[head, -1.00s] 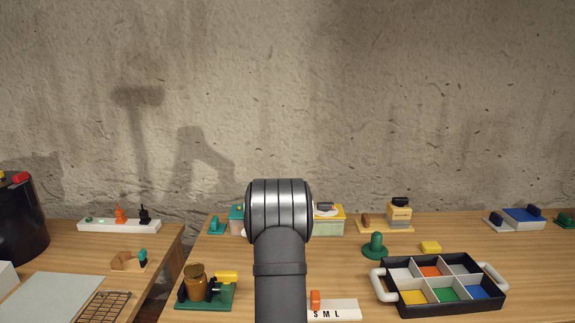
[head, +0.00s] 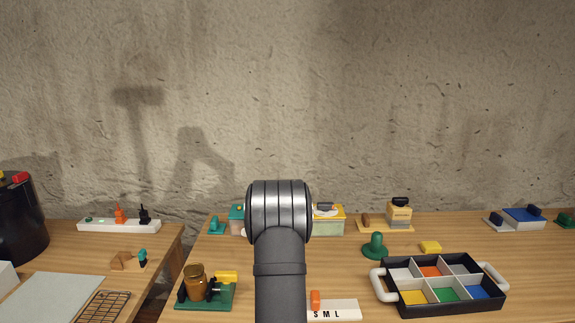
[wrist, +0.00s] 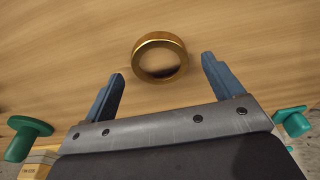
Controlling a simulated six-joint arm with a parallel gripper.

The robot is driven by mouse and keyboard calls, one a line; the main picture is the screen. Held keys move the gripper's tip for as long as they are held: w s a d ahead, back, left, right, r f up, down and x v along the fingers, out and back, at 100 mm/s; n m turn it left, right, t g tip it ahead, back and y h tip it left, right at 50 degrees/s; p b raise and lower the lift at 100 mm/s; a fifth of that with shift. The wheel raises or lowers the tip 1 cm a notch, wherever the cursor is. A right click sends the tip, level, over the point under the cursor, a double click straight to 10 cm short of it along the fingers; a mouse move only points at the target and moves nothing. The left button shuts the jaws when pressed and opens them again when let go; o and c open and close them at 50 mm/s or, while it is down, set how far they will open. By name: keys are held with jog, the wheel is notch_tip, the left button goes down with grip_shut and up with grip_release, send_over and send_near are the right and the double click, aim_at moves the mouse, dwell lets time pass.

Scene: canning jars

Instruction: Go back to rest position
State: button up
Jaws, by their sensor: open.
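A gold ring-shaped band (wrist: 160,42) lies on the wooden table (wrist: 60,50) just beyond the fingertips, apart from both. In the head view my arm stands upright in the middle, and its grey body hides my gripper and part of the table behind it.
A green fixture (head: 222,302) holding an amber jar (head: 196,284) stands left of my arm. A white S M L board (head: 345,309) is close at right. A black tray with coloured compartments (head: 383,271) and a green knob (head: 375,246) stand further right. A gap separates the two tables.

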notch_tip(320, 180, down, 2)
jog(key=shift+w+f, duration=0.1)
jog(key=r, duration=0.5)
jog(key=shift+d+r, duration=0.15)
jog(key=shift+d, duration=0.15)
jog(key=s+d+r, duration=0.6)
jog(key=d+r, duration=0.1)
jog(key=d, duration=0.2)
jog(key=s+a+r+n, duration=0.1)
jog(key=a+n, duration=0.7)
jog(key=a, duration=0.2)
jog(key=s+a+r+n+g+y, duration=0.1)
jog(key=s+a+n, duration=0.1)
jog(key=a+n, duration=0.6)
jog(key=s+a+r+n+g, duration=0.1)
jog(key=a+r+n, duration=0.1)
jog(key=a+n, duration=0.6)
jog(key=shift+s+a+r, duration=0.1)
jog(key=shift+s+a, duration=0.1)
jog(key=shift+a, duration=1.35)
jog(key=shift+s+a, duration=0.2)
jog(key=shift+a, duration=1.35)
jog(key=shift+s+a+r+n+g, duration=0.15)
jog(key=shift+s+a+n+g, duration=0.2)
jog(key=shift+a+n, duration=0.4)
